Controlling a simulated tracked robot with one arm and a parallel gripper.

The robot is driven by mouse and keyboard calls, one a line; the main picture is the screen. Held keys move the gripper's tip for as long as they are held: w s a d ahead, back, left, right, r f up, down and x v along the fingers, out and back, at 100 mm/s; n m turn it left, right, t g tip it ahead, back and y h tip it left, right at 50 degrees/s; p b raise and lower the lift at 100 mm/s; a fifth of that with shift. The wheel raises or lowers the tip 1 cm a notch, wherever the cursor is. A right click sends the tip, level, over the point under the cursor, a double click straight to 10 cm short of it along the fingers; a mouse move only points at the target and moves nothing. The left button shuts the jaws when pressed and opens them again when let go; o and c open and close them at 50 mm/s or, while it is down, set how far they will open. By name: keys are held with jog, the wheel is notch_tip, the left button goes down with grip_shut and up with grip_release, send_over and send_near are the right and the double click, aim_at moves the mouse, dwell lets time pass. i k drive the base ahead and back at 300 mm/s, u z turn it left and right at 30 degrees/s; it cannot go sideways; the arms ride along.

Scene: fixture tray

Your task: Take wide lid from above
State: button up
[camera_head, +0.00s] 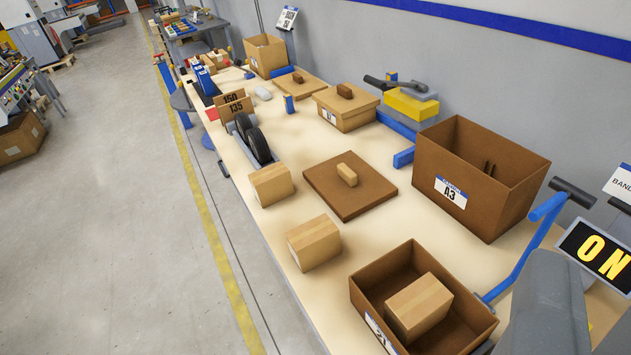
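The wide lid (325,178) is a flat, square brown board lying on the pale tabletop near the middle of the view. A small light-wood block (347,174) sits on its top like a handle. Nothing covers the lid from above. A smaller flat lid (285,88) with a dark handle lies farther back. No gripper fingers can be made out in the view, and nothing touches the wide lid. Blurred grey parts cut off at the lower right cannot be identified.
Two cartons (271,185) (314,242) stand left of and in front of the lid. An open box (478,322) holding a carton is nearer. A tall open box A3 (440,165) stands right, and a lidded box (346,119) behind. Blue brackets (404,157) line the wall side.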

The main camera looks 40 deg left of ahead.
aim_at(349, 185)
jog(key=u, duration=2.4)
jog(key=i, duration=2.45)
jog(key=z, duration=3.25)
